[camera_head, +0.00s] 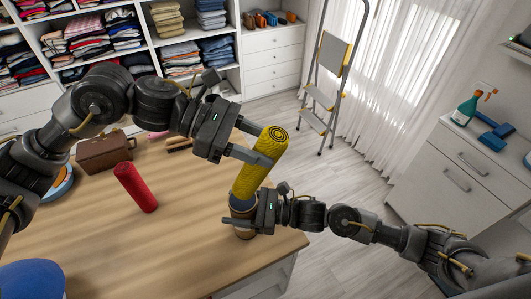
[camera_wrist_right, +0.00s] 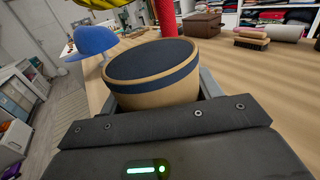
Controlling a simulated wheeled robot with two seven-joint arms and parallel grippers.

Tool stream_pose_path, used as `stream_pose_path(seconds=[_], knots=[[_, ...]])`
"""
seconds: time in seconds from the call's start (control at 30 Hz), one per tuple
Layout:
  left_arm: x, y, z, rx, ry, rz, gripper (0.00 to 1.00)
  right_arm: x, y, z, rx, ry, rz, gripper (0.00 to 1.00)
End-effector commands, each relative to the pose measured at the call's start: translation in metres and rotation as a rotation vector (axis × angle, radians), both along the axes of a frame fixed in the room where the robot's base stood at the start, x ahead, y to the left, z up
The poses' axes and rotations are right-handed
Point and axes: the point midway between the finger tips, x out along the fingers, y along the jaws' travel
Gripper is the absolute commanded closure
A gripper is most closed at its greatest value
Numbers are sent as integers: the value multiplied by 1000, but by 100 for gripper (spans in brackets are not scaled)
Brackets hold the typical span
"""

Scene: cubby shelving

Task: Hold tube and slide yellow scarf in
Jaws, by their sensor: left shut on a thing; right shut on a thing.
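The yellow scarf (camera_head: 258,170) is a tight roll, tilted, with a spiral end facing up. My left gripper (camera_head: 262,144) is shut around its upper part. The tube (camera_head: 243,211) is short, tan with a dark blue band. My right gripper (camera_head: 246,222) is shut on it near the table's right edge. In the head view the scarf's lower end overlaps the tube's top. In the right wrist view the tube (camera_wrist_right: 155,92) shows a dark round upper end, and a bit of the scarf (camera_wrist_right: 95,4) hangs above it with a gap between them.
A red roll (camera_head: 136,187) stands on the wooden table (camera_head: 190,230), with a brown case (camera_head: 105,152) behind it and a blue cap (camera_head: 32,280) at the near left. A stepladder (camera_head: 328,85) stands beyond the table.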

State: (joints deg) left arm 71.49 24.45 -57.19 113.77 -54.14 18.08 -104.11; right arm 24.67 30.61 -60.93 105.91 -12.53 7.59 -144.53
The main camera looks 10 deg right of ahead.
Motion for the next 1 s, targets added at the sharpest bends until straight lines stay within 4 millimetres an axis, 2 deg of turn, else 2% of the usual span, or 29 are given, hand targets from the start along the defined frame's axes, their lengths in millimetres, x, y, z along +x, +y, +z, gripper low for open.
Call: stream_pose_path(seconds=[0.2, 0.4, 0.67, 1.0], knots=[[15, 31, 23, -244, 105, -168, 85, 0, 0, 0, 0, 0, 0, 59], [22, 55, 33, -341, 139, -160, 85, 0, 0, 0, -1, 0, 0, 59], [23, 58, 34, -350, 143, -155, 85, 0, 0, 0, 0, 0, 0, 59], [23, 57, 17, -348, 144, -154, 85, 0, 0, 0, 0, 0, 0, 59]])
